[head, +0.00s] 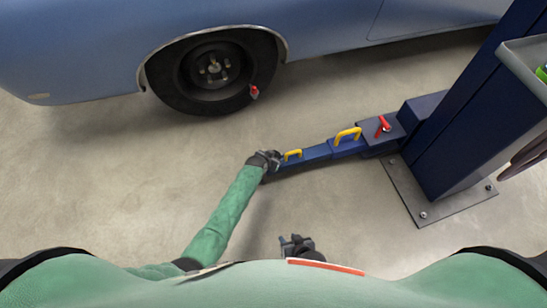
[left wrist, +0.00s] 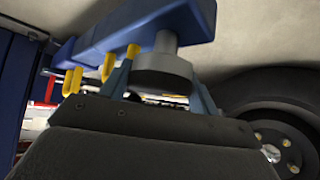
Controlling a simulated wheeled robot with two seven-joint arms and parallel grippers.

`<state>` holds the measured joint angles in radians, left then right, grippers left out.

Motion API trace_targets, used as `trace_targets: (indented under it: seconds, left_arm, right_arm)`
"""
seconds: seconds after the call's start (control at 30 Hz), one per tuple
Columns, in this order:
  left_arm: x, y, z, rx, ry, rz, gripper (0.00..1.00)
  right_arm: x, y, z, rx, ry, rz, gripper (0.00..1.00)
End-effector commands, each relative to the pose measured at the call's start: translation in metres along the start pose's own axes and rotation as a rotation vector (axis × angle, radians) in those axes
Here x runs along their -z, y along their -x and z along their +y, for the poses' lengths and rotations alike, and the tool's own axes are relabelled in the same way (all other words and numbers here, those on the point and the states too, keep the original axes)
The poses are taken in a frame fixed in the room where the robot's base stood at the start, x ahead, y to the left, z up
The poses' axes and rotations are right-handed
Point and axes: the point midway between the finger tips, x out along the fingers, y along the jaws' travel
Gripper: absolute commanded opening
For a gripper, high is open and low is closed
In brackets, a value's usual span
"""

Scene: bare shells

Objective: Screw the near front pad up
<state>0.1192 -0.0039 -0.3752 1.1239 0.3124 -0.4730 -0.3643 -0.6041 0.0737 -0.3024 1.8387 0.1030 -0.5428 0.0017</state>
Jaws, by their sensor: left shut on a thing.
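The near front pad (left wrist: 162,75) is a round grey disc on a short grey screw stem (left wrist: 166,42) at the end of the blue lift arm (left wrist: 110,32). My left gripper (left wrist: 160,90) is shut on the pad, one finger at each side of the disc. In the head view my left gripper (head: 268,160) is at the free end of the blue arm (head: 317,153) and hides most of the pad. My right gripper (head: 294,242) is low in the middle, empty, apart from the arm; whether its fingers are open is unclear.
A blue car with a dark wheel (head: 213,72) stands behind. The lift arm carries two yellow handles (head: 348,134) and a red lever (head: 383,124). A blue post (head: 468,110) on a bolted plate and a grey tray (head: 525,60) are at right. Floor left is clear.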

Motion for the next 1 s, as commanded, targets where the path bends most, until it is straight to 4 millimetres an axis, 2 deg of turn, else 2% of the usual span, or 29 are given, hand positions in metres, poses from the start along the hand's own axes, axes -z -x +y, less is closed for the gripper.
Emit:
trace_targets:
  seconds: [0.1,0.13,0.2,0.23,0.57,0.67,1.0]
  left_arm:
    - [-0.005,-0.001,0.001,-0.001,0.001,-0.006,0.38]
    - [-0.005,-0.001,0.001,-0.001,0.001,-0.006,0.67]
    - [-0.004,-0.001,0.001,-0.001,0.000,-0.005,0.81]
    - [-0.004,-0.001,0.001,-0.001,0.000,-0.005,0.83]
    - [-0.002,0.003,0.000,0.000,0.000,-0.002,0.83]
    - [-0.001,0.012,0.000,0.000,-0.001,-0.001,0.83]
    - [-0.002,0.061,0.000,0.000,-0.001,-0.002,0.83]
  right_arm:
    - [-0.001,-0.001,0.001,0.000,0.000,0.000,0.36]
    - [-0.001,-0.001,0.001,-0.001,0.000,0.000,0.36]
    - [-0.001,-0.001,0.001,-0.001,0.000,0.000,0.36]
    - [-0.001,-0.001,0.001,-0.001,0.000,0.000,0.36]
    - [0.000,0.000,0.002,-0.002,0.001,-0.001,0.36]
    - [0.002,0.002,0.001,-0.002,0.001,-0.001,0.36]
    - [0.011,0.011,-0.001,-0.001,0.003,0.001,0.36]
